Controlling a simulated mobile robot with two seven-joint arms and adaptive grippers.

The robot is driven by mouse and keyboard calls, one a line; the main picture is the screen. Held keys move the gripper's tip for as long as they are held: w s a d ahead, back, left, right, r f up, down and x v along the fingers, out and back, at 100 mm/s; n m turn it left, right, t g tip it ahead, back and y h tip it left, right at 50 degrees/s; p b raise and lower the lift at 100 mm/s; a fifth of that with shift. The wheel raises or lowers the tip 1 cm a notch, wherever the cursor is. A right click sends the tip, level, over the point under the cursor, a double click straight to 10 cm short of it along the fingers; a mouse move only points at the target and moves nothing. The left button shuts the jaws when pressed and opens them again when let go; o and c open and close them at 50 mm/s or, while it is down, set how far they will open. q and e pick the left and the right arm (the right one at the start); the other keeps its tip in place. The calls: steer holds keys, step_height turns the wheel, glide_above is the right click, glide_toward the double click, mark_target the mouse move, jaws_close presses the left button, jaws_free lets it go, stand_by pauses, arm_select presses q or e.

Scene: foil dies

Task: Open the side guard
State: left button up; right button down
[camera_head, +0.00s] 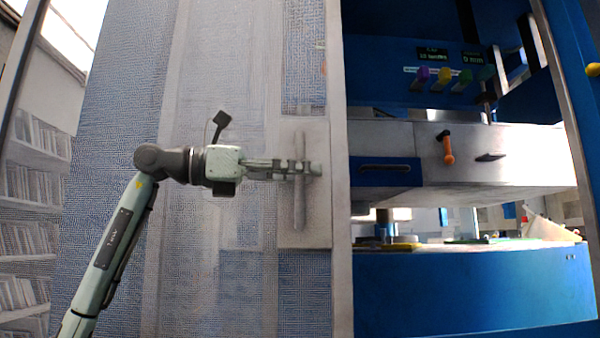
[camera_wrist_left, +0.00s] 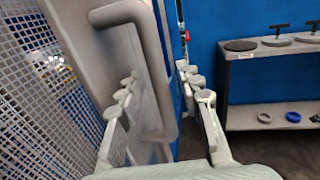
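The side guard (camera_head: 230,90) is a tall mesh panel in a pale frame, left of the blue machine in the head view. Its grey vertical bar handle (camera_head: 299,215) stands on a plain plate. The handle also shows in the left wrist view (camera_wrist_left: 150,50), beside the mesh. My left gripper (camera_head: 300,168) is at the handle's mid-height. In the left wrist view its two fingers (camera_wrist_left: 160,85) are apart, with the bar between them. I cannot tell whether either finger touches the bar. My right gripper is not in view.
The blue press (camera_head: 440,290) stands right of the guard frame, with an orange-handled lever (camera_head: 447,150) on its pale beam. Shelves (camera_head: 30,200) stand at the far left. In the left wrist view, a grey shelf unit (camera_wrist_left: 270,60) with small items stands by a blue wall.

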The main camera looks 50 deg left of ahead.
arm_select(q)
steer(key=v, duration=1.2)
stand_by(0.5)
